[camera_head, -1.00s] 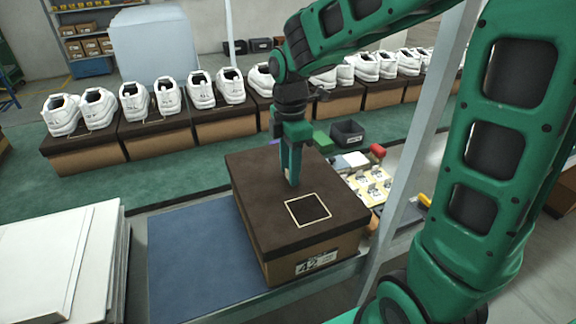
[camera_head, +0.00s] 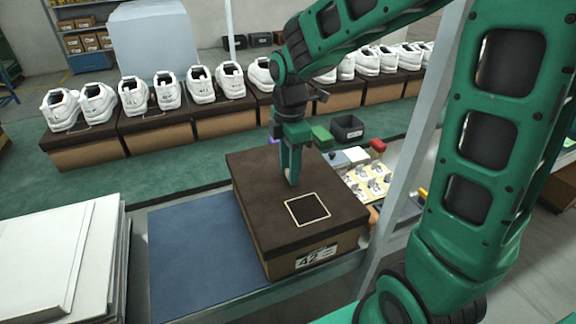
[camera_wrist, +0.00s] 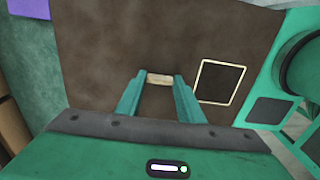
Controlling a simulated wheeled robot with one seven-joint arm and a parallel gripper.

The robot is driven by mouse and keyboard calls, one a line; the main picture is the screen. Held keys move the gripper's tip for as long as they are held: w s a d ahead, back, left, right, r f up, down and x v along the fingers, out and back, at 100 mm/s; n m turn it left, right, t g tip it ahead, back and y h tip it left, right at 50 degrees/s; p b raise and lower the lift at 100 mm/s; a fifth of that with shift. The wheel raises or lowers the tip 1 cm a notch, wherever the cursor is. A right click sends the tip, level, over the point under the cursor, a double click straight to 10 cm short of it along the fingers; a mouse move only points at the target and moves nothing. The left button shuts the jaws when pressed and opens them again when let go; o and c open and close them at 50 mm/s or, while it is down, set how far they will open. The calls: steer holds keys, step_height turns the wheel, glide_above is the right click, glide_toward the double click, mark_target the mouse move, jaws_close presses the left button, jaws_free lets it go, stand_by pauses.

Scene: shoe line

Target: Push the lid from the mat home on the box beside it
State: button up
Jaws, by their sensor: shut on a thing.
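The dark brown lid (camera_head: 262,207) lies over the tan shoebox (camera_head: 290,266), covering its top. A label reading 42 shows on the box's front wall. A pale square outline marks the lid's top. From this angle I cannot tell whether the lid is fully seated. The blue-grey mat (camera_head: 195,258) is bare left of the box. My gripper (camera_head: 291,180) points down at the lid's middle. In the wrist view my gripper (camera_wrist: 160,82) has its fingers on either side of a small pale tab (camera_wrist: 160,77) on the lid (camera_wrist: 110,60), shut on it.
White panels (camera_head: 55,250) are stacked at the front left. Behind, a row of white shoes (camera_head: 135,97) stands on brown boxes along a green belt (camera_head: 150,167). A grey post (camera_head: 398,180) and small bins (camera_head: 347,130) are to the right of the box.

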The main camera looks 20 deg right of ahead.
steer(key=shift+f, duration=0.2)
steer(key=o, duration=1)
steer(key=shift+o, duration=0.2)
steer(key=shift+r, duration=0.1)
step_height(320, 180, up, 11)
steer(key=shift+f, duration=0.2)
